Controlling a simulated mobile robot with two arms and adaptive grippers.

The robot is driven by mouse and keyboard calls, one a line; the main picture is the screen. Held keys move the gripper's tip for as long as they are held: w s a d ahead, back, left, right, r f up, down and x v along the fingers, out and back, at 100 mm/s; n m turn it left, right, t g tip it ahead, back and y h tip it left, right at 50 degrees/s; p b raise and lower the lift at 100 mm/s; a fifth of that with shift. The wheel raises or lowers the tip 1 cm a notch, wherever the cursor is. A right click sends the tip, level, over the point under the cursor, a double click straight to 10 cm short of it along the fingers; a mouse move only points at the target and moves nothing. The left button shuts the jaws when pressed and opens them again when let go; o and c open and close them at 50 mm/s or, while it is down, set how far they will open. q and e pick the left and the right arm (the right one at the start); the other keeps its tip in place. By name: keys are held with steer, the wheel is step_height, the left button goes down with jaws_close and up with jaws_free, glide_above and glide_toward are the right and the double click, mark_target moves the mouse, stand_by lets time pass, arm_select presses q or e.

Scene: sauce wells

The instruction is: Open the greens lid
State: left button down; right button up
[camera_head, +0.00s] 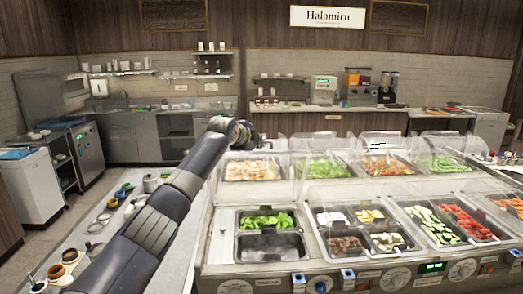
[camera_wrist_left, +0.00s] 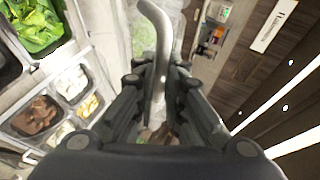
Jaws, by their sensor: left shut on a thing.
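My left gripper (camera_head: 245,134) is at the end of my left arm, high above the back of the left wells. In the left wrist view my left gripper (camera_wrist_left: 160,88) is shut on a curved grey metal handle (camera_wrist_left: 160,40) that stands between its fingers. In the head view the handle cannot be made out. The greens (camera_head: 266,219) lie uncovered in a dark well at the front left; leafy greens (camera_wrist_left: 35,22) also show in the left wrist view. A clear lid (camera_head: 258,186) looks raised behind that well, below my gripper. My right gripper is not in view.
An empty dark pan (camera_head: 272,246) sits in front of the greens. Filled wells with sliced cucumber (camera_head: 433,224) and tomato (camera_head: 464,221) lie to the right. More clear covers stand over the back row. A side counter with small bowls (camera_head: 70,256) is at left.

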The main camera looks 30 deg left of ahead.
arm_select(q)
steer(key=shift+w+a+r, duration=0.15)
steer(key=shift+w+a, duration=0.05)
steer(key=shift+w, duration=0.15)
steer(key=shift+r, duration=0.1)
steer(key=c, duration=2)
jaws_free()
steer(key=shift+o, duration=0.3)
steer(key=v, duration=1.2)
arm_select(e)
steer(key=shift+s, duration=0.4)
arm_select(q)
steer(key=shift+s, duration=0.1)
